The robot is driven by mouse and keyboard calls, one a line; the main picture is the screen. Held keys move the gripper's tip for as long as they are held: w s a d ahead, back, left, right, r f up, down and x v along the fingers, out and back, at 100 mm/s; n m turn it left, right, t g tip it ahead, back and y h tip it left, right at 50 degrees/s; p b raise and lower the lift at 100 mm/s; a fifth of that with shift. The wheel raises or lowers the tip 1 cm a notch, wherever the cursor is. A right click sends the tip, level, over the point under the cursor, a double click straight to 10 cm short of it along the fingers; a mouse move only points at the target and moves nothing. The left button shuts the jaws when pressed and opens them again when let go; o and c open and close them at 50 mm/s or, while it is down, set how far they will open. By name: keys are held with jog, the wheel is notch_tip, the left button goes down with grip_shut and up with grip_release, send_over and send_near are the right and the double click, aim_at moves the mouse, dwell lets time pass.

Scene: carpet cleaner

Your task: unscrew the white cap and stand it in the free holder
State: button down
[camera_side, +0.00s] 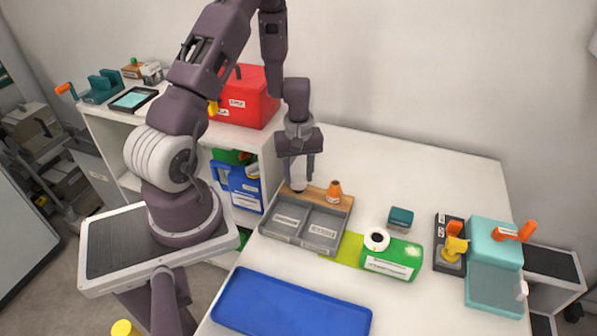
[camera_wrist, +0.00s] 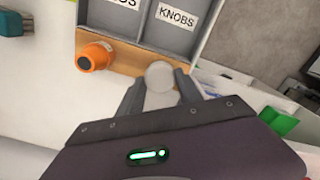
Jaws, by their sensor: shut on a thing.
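My gripper (camera_side: 299,180) is shut on the white cap (camera_side: 298,172), which stands upright between the fingers at the left end of a wooden holder strip (camera_side: 318,195). In the wrist view, the cap's round end (camera_wrist: 160,75) shows between the fingertips, over the edge of the wooden strip (camera_wrist: 125,62). I cannot tell whether the cap touches the strip. An orange cone-shaped cap (camera_side: 335,190) stands on the strip to the right; it also shows in the wrist view (camera_wrist: 94,57).
A grey two-part tray (camera_side: 303,243) adjoins the strip; one label reads KNOBS. A blue tray (camera_side: 290,304) lies in front. A teal block (camera_side: 401,217), a dark stand with a yellow part (camera_side: 453,247) and a teal machine (camera_side: 495,270) are at right. The back table is clear.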

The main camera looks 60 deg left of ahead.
aim_at(299, 178)
jog(key=shift+f, duration=0.85)
jog(key=c, duration=0.7)
grip_release()
notch_tip(299, 178, up, 7)
